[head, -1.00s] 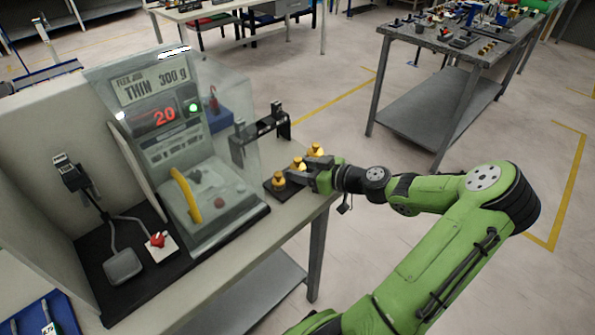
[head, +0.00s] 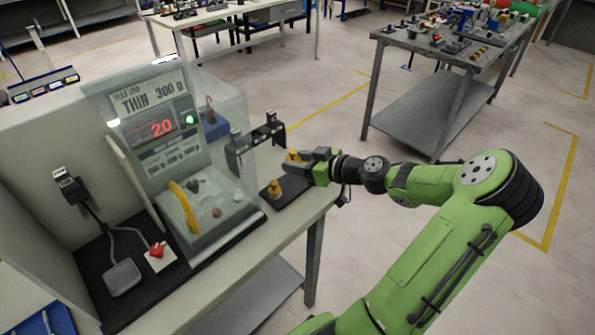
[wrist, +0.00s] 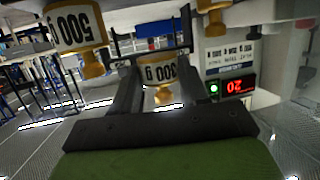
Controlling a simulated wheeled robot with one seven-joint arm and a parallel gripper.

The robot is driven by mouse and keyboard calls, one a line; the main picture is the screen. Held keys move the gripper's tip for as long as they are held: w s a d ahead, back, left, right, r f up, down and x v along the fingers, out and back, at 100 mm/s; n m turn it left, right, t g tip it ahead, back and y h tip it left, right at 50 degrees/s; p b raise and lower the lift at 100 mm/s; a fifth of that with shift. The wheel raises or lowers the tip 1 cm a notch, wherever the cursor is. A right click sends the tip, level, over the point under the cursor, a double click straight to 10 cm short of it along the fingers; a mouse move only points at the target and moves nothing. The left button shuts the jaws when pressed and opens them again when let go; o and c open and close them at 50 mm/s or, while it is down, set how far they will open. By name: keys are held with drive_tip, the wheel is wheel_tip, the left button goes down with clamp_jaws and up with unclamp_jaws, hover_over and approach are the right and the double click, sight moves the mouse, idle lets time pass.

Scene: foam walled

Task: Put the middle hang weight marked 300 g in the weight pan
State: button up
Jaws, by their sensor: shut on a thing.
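The brass hang weight with a white label reading 300 g (wrist: 160,72) is between my gripper's fingers in the wrist view, which shows things upside down. A nearer brass weight (head: 274,190) stands on that tray. In the wrist view a weight marked 500 g (wrist: 75,28) is at the left and another brass weight (wrist: 212,22) at top right.
A clear-walled machine (head: 185,150) with a red 20 display and green light stands left of my gripper. A dark bracket (head: 255,142) stands behind the tray. A red knob (head: 158,250) is near the grey plate. Open floor lies to the right.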

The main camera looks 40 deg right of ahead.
wheel_tip(320, 180, up, 12)
drive_tip(key=p, duration=0.8)
drive_tip(key=b, duration=0.8)
hover_over(298, 184)
wheel_tip(298, 184, down, 8)
drive_tip(key=shift+r+p, duration=0.25)
drive_tip(key=shift+p, duration=0.15)
wheel_tip(298, 184, down, 10)
drive_tip(key=b, duration=0.3)
drive_tip(key=shift+r, duration=0.15)
drive_tip(key=shift+f+b, duration=0.2)
drive_tip(key=shift+b, duration=0.15)
drive_tip(key=o, duration=1.3)
